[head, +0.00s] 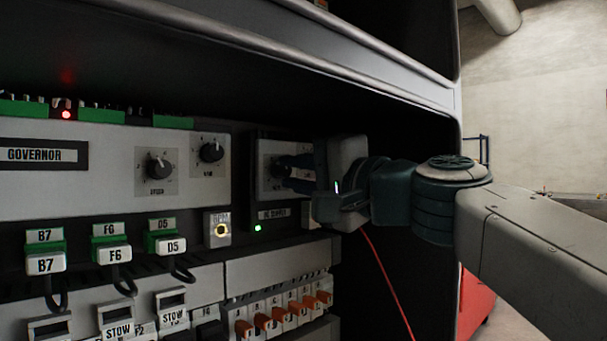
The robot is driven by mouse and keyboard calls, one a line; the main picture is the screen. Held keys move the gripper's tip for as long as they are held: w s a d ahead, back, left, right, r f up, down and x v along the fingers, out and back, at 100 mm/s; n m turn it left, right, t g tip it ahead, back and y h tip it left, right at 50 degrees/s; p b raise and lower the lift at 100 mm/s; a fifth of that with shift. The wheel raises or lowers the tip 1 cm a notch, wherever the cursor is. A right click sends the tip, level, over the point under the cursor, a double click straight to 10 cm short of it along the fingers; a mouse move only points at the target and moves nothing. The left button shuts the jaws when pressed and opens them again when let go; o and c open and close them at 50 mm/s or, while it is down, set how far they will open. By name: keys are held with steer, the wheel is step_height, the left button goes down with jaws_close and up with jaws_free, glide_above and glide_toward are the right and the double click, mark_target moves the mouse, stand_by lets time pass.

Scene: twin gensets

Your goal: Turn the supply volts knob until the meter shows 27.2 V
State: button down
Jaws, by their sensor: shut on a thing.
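The supply unit (252,195) is a dark box with a light dial plate and a label that seems to read "DC SUPPLY", right of the governor panel. Its volts knob (276,168) is dark and mostly hidden by the fingers. My gripper (288,168) comes in from the right and is shut on this knob. The knob's pointer is too small and covered to read. No meter reading can be made out in this view.
The governor panel (80,190) has two other black knobs, (158,166) and (211,152), close to the left. Below are green-and-white plugs, a key-like round socket (221,230) and orange-levered breakers (283,313). A red cable (388,280) hangs below my wrist. The cabinet's overhang is above.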

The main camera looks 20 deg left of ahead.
stand_by(0.5)
steer(key=c, duration=1.3)
jaws_free()
